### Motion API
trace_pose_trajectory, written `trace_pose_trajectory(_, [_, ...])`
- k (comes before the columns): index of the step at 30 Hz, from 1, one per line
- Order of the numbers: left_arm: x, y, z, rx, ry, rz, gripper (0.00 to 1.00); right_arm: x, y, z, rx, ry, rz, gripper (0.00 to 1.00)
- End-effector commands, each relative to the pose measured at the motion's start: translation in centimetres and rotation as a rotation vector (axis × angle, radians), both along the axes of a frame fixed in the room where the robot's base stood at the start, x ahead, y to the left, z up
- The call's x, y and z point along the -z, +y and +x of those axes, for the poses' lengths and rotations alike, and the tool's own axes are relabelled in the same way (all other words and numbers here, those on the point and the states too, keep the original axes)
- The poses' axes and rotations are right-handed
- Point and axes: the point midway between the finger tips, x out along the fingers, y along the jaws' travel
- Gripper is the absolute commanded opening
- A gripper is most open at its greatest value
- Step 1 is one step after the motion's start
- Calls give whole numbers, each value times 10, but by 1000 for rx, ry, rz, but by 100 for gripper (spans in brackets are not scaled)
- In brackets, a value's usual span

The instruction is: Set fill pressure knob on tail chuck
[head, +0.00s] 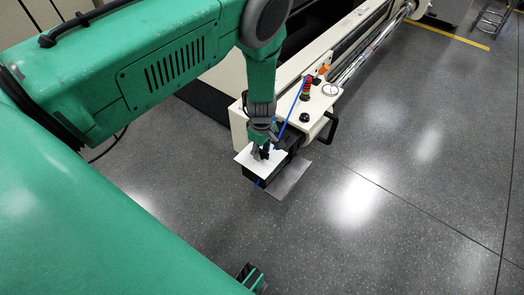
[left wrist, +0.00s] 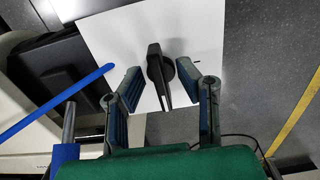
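The black pressure knob (left wrist: 155,68) has a long pointer and stands on a white panel (left wrist: 110,32) in the left wrist view. My left gripper (left wrist: 160,72) is open, with one finger on each side of the knob. Gaps show between the fingers and the knob, so it is not gripped. In the head view, my left gripper (head: 263,153) is over the white panel (head: 243,159) at the end of the machine and hides the knob. A small dark and green part (head: 250,277) at the bottom edge seems to be my right gripper, mostly cut off.
A cream machine control box (head: 318,103) with a red button and other controls stands beside the panel, with a black handle (head: 331,130) at its side. A blue strip (left wrist: 55,105) runs left of the gripper. The grey floor (head: 400,210) to the right is clear.

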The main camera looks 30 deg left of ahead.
Motion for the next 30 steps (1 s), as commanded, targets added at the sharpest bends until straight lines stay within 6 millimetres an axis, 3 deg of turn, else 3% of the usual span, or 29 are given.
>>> trace_pose_trajectory(5, [-11, 1, 1, 0, -2, 2, 30, -1, 0, -2, 0, -3, 0, 40])
trace_pose_trajectory(19, [-102, -1, 2, 1, -1, 1, 30, -1, 0, -2, 0, -3, 0, 40])
trace_pose_trajectory(24, [-116, -1, 2, 1, 1, 0, 30, -1, 0, -2, 0, -3, 0, 40])
trace_pose_trajectory(30, [-118, -1, 1, 1, 2, 0, 30, -1, 0, -2, 0, -3, 0, 40])
